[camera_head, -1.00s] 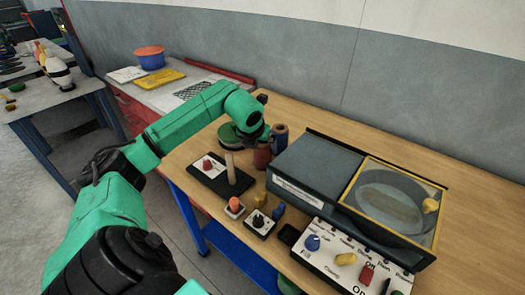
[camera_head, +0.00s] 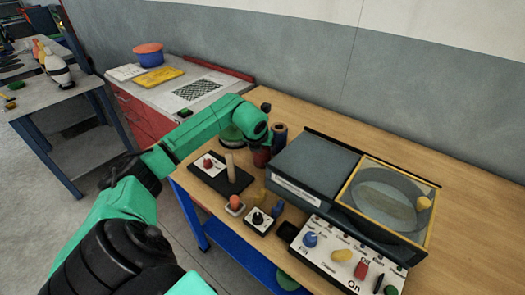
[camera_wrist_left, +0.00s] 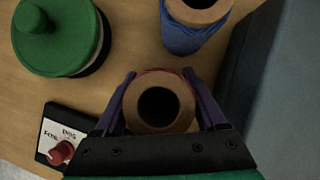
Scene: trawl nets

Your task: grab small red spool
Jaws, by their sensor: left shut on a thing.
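The small red spool (camera_wrist_left: 160,103) stands upright on the wooden table, with its tan core and dark centre hole facing up in the left wrist view. Red thread shows at its edge. My left gripper (camera_wrist_left: 162,84) comes down over it, with one purple-blue finger on each side, shut on it. In the head view the red spool (camera_head: 261,158) shows below my green left wrist, which hides part of it. My right gripper is not in view.
A larger blue spool (camera_wrist_left: 195,25) stands close behind the red one. A green round-lidded item (camera_wrist_left: 58,38) is to the left. A dark machine (camera_head: 315,170) rises just right. A joystick panel (camera_head: 222,172) and small knobs stand in front.

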